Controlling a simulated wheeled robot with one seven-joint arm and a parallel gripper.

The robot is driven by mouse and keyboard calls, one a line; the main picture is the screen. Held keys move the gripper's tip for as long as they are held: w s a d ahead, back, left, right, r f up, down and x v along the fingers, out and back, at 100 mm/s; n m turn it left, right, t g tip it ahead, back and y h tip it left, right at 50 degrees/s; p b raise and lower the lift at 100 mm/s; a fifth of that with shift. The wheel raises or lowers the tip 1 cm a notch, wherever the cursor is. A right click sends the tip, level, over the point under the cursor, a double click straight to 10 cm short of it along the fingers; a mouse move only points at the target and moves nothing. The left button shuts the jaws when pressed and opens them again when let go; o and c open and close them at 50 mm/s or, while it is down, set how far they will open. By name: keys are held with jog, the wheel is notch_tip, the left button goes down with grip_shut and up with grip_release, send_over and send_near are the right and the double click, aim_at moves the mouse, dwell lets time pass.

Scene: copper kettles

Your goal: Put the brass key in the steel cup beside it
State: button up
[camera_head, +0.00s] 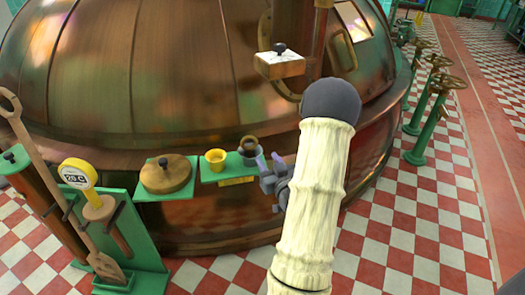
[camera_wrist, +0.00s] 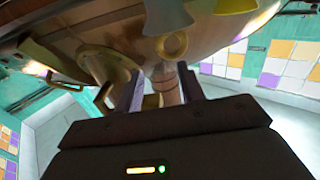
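The steel cup (camera_head: 249,160) is a small grey cup on a green shelf at the kettle's side; it shows inverted at the top of the wrist view (camera_wrist: 168,17). A brass ring, apparently the key's bow (camera_head: 249,144), shows at the cup's mouth. In the wrist view the brass key's ring (camera_wrist: 173,46) meets the cup's rim. Its shank is not visible, apparently hidden inside the cup. My gripper (camera_head: 270,161) is just right of the cup in the head view. Its two fingers (camera_wrist: 163,88) are apart, with nothing visibly held between them.
A yellow cup (camera_head: 215,160) stands left of the steel cup. A round wooden lid (camera_head: 166,175) lies on a green shelf further left. The copper kettle (camera_head: 170,70) curves close behind. A white block with a black knob (camera_head: 279,64) is above. Green valve stands (camera_head: 428,120) are right.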

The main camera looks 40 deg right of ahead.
jog(key=shift+s+a, duration=0.25)
jog(key=shift+s, duration=0.35)
jog(key=shift+w, duration=0.1)
jog(key=w+a+f+n+g+y, duration=0.1)
jog(key=w+a+n+g+y, duration=0.1)
jog(key=a+g, duration=0.35)
jog(key=w+a+f+n+g+y, duration=0.1)
jog(key=w+a+f+g+y, duration=0.1)
jog(key=a, duration=0.7)
jog(key=s+a+r+g+y, duration=0.1)
jog(key=s+a+r+g, duration=0.1)
jog(key=s+a+g, duration=0.5)
jog(key=s+a, duration=0.5)
jog(key=a, duration=0.4)
jog(key=shift+n+y, duration=0.4)
jog(key=shift+w, duration=0.15)
